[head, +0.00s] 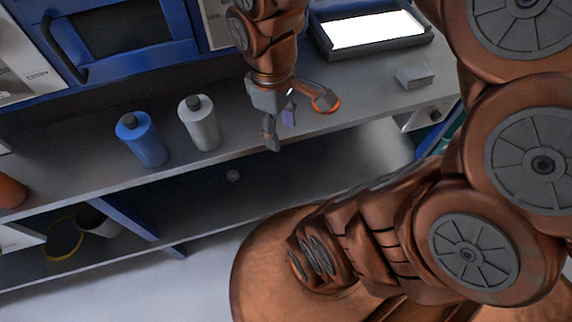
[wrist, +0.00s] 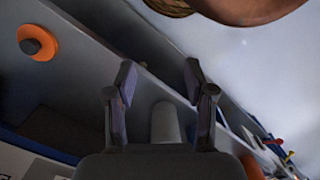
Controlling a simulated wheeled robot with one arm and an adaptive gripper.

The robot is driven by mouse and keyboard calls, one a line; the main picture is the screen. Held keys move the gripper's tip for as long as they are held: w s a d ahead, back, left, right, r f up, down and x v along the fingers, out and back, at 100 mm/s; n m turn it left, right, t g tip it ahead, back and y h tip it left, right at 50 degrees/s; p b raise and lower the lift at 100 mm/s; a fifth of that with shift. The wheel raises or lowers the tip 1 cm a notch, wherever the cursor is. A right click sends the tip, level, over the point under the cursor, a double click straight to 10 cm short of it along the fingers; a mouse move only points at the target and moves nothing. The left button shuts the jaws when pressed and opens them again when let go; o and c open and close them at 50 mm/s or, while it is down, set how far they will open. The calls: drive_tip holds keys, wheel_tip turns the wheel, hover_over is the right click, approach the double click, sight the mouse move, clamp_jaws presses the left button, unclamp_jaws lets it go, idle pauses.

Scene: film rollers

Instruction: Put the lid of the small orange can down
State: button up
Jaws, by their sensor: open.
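My gripper (head: 293,122) is open above the front part of the counter in the head view. Its two fingers stand apart in the wrist view (wrist: 160,78), with nothing held between them. A round orange piece with a dark knob (wrist: 37,42) lies at the upper left of the wrist view, apart from the fingers. In the head view an orange rim (head: 330,105) shows beside my right finger, which partly covers it. It looks like the small orange can or its lid; I cannot tell whether the lid sits on the can.
A blue bottle (head: 141,140) and a grey bottle (head: 199,124) stand left of my gripper. A tray with a bright white panel (head: 372,30) is at the back. A small grey block (head: 414,76) lies to the right. The counter's front edge drops to a lower shelf (head: 330,163).

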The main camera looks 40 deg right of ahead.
drive_tip(key=s+a+f+m, duration=0.1)
drive_tip(key=s+a+m, duration=0.3)
drive_tip(key=s, duration=0.3)
drive_tip(key=shift+s+a+f+m, duration=0.15)
drive_tip(key=shift+f+m, duration=0.05)
drive_tip(key=shift+m, duration=0.2)
